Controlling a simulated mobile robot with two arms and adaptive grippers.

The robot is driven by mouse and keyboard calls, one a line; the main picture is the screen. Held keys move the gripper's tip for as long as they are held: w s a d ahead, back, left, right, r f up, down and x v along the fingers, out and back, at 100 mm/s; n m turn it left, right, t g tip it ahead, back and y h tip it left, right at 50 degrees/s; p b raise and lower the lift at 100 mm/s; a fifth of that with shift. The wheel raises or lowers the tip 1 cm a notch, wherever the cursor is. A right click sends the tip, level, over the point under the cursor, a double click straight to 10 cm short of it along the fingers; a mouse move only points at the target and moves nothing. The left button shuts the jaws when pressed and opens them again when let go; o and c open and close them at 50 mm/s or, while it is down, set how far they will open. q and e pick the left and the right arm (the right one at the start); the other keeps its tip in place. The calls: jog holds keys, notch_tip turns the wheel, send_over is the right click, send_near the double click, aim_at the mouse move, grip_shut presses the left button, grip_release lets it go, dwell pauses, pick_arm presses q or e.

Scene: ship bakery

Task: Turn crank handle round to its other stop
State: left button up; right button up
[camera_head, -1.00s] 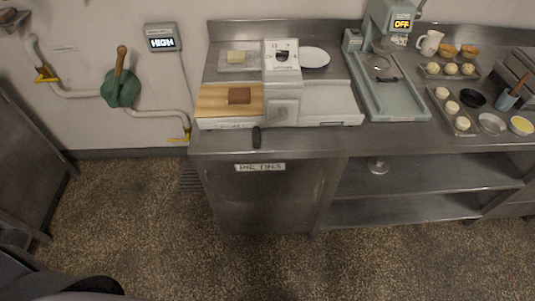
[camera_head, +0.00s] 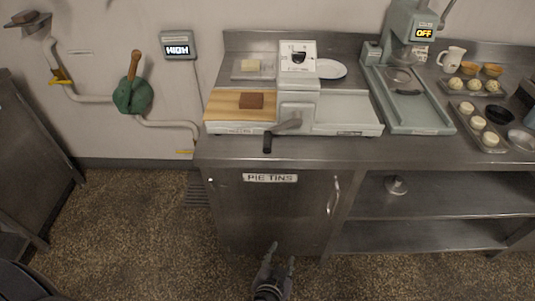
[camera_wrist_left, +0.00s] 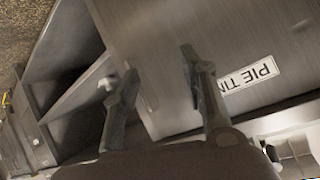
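The crank handle (camera_head: 267,143) is a black grip on a grey arm (camera_head: 285,127). It sits on the front of the white sheeter machine (camera_head: 297,97) on the steel counter. The grip hangs down at the counter's front edge, to the lower left of the crank's hub. My left gripper (camera_head: 281,253) is low in front of the cabinet door, well below the crank and apart from it. Its two fingers are spread with nothing between them. They also show spread in the left wrist view (camera_wrist_left: 160,64), over the cabinet front. My right gripper is not in view.
A wooden board (camera_head: 225,106) with a brown block adjoins the machine's left side. A green press (camera_head: 410,100) showing OFF stands to the right. The cabinet door (camera_head: 265,215) labelled PIE TINS has a vertical handle (camera_head: 334,195). The floor in front is clear.

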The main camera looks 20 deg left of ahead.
pick_arm(q)
notch_tip(320, 180, up, 13)
jog(key=w+n+t+y+b, duration=0.2)
jog(key=w+t, duration=0.1)
jog(key=n+t+y, duration=0.3)
jog(key=n, duration=0.1)
send_near(267, 153)
jog(key=p+x, duration=0.4)
jog(key=x, duration=0.8)
jog(key=shift+w+f+p, duration=0.1)
jog(key=shift+w+p, duration=0.05)
jog(key=shift+p, duration=0.15)
jog(key=shift+w+a, duration=0.15)
jog(key=shift+w, duration=0.35)
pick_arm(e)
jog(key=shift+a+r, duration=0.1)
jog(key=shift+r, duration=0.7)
pick_arm(q)
jog(key=shift+c, duration=0.5)
grip_shut()
